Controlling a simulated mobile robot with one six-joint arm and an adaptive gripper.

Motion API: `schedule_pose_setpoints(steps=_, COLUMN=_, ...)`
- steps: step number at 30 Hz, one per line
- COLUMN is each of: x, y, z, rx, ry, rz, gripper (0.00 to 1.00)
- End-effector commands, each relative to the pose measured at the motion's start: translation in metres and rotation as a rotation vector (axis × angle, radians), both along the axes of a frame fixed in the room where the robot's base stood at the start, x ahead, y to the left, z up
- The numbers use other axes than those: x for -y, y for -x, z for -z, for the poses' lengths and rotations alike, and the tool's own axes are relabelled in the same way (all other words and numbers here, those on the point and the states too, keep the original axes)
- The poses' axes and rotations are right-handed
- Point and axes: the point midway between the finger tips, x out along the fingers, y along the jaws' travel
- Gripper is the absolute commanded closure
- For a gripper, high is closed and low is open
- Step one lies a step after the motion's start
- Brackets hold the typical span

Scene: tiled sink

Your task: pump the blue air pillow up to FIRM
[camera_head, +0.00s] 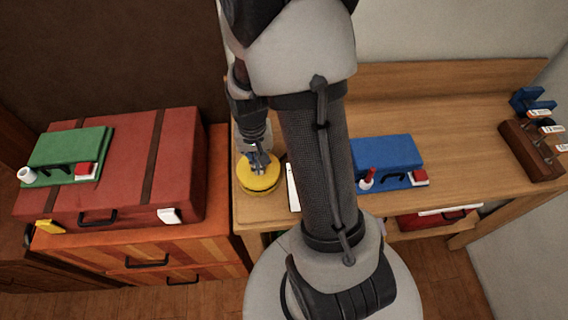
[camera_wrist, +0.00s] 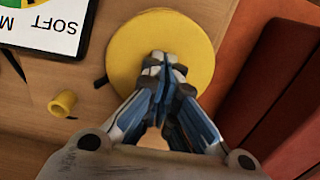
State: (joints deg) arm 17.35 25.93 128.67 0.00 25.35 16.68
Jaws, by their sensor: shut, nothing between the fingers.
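My gripper (camera_head: 260,163) is shut and empty, pointing down over a round yellow disc (camera_head: 258,181) on the wooden bench. In the wrist view the closed fingertips (camera_wrist: 164,62) lie over the middle of the yellow disc (camera_wrist: 130,38); I cannot tell whether they touch it. A blue flat body (camera_head: 387,152) with a black handle lies on the bench right of my arm; I cannot tell whether it is the blue air pillow. A black-framed white card (camera_wrist: 50,22) reading "SOFT" and a partly cut-off "M" lies beside the disc. Any pointer is out of view.
A small yellow cylinder (camera_wrist: 62,103) stands near the disc. A red suitcase (camera_head: 125,160) with a green case (camera_head: 70,147) on top stands at left. A brown rack (camera_head: 530,150) with labels is at far right. The bench's middle right is clear.

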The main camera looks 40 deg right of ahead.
Motion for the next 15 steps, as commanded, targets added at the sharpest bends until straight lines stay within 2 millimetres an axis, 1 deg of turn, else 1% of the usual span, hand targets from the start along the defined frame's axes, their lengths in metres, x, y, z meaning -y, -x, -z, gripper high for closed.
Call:
schedule_pose_setpoints(steps=1, x=0.000, y=0.001, z=0.006, rx=-0.002, ry=0.000, rz=0.000, gripper=1.00)
schedule_pose_setpoints(steps=4, x=0.000, y=0.001, z=0.013, rx=-0.002, ry=0.000, rz=0.000, gripper=1.00)
schedule_pose_setpoints(steps=10, x=0.000, y=0.001, z=0.003, rx=-0.002, ry=-0.001, rz=0.000, gripper=1.00)
schedule_pose_setpoints(steps=15, x=0.000, y=0.001, z=-0.017, rx=-0.002, ry=0.000, rz=0.000, gripper=1.00)
